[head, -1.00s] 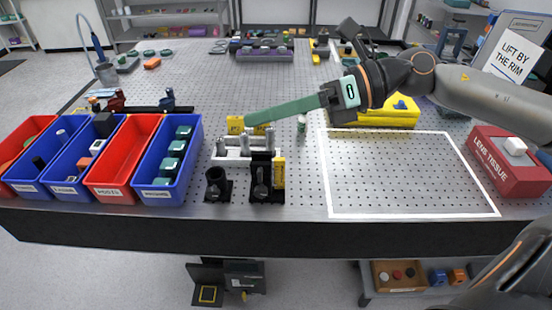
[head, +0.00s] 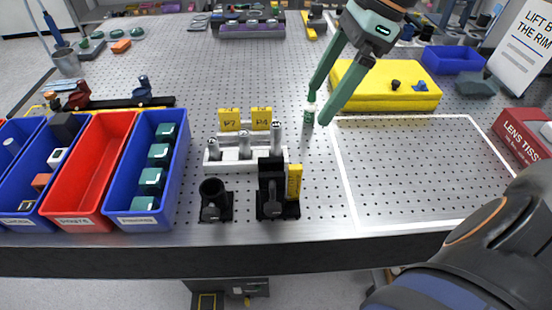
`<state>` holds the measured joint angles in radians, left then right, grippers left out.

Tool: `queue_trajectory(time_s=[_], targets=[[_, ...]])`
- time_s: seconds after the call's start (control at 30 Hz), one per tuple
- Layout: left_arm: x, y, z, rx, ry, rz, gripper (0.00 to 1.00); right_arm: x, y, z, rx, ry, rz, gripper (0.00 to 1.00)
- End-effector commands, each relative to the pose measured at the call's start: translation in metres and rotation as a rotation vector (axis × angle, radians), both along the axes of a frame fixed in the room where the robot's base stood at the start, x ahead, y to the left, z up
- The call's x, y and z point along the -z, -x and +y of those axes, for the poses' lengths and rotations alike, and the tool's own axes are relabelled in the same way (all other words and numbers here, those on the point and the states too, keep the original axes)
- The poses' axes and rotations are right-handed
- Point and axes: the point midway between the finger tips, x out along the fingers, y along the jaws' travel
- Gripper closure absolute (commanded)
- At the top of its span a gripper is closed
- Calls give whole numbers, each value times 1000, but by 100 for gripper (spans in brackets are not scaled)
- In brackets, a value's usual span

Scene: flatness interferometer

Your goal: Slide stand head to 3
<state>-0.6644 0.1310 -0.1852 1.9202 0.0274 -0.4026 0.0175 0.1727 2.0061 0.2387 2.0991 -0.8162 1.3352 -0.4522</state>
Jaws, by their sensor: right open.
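A black stand (head: 271,190) with an upright yellow scale (head: 294,182) on its right side stands near the table's front edge. A grey knob shows on its front; the scale's marks are too small to read. My right gripper (head: 319,108) is open, beyond the stand and to its right, pointing down-left. Its green fingertips are close to a small green and white bottle (head: 309,114); I cannot tell whether they touch it. My left gripper is not in view.
A black holder (head: 213,200) stands left of the stand. A white rack with posts (head: 225,166) and yellow tags is just behind. Blue (head: 117,204) and red (head: 62,200) bins fill the left. A yellow block (head: 420,95) lies at right. The white-outlined area (head: 420,180) is clear.

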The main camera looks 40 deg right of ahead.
Motion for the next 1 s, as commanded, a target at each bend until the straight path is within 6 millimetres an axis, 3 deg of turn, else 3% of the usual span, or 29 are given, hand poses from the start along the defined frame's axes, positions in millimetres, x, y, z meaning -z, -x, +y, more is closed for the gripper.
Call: queue_trajectory(time_s=[0.03, 0.27, 0.47, 0.8, 1.0], targets=[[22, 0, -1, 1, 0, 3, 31, 21, 0, 0, -1, 0, -2, 10], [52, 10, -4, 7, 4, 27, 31, 47, 0, 0, -1, -1, -2, 10], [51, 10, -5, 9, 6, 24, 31, 57, -1, 4, 0, -1, 2, 10], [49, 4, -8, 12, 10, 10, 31, 119, -13, 25, -1, -1, 7, 10], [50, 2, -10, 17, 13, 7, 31, 146, -19, 35, -1, 0, 3, 10]])
